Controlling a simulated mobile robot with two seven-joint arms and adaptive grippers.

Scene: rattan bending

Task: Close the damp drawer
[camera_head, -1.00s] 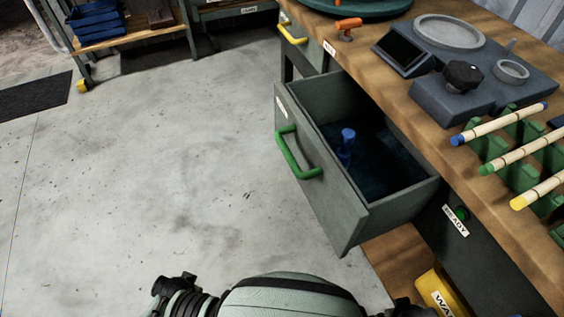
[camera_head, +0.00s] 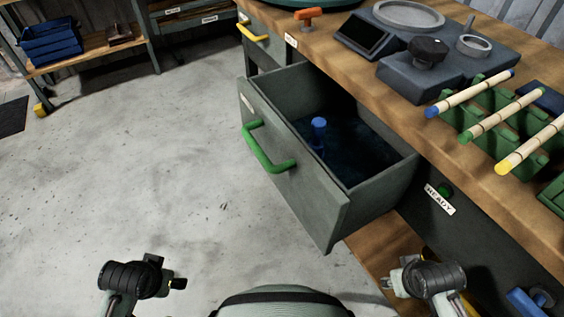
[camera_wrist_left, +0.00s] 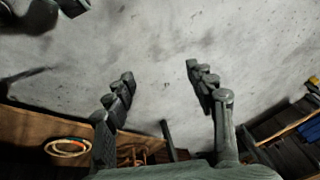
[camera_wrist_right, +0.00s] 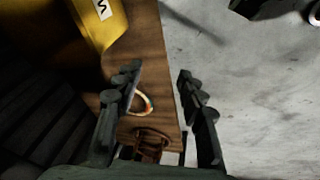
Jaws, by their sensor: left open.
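The grey-green damp drawer (camera_head: 318,205) stands pulled out from the wooden bench in the head view. Its green handle (camera_head: 262,153) is on the front panel, facing left. Inside, a blue upright peg or knob (camera_head: 319,124) stands on a dark floor. My left gripper (camera_wrist_left: 160,72) is open and empty over bare floor in its wrist view. My right gripper (camera_wrist_right: 158,70) is open and empty in its wrist view, above a wooden shelf edge. Both of my arms show low in the head view, apart from the drawer. The fingertips are not clear there.
The bench top (camera_head: 350,75) holds a grey device, an orange clamp (camera_head: 296,20) and green racks with tipped rods (camera_head: 490,118). A drawer with a yellow handle (camera_head: 252,32) is beyond. A shelf with blue bins (camera_head: 50,40) stands far left. The floor left of the drawer is clear.

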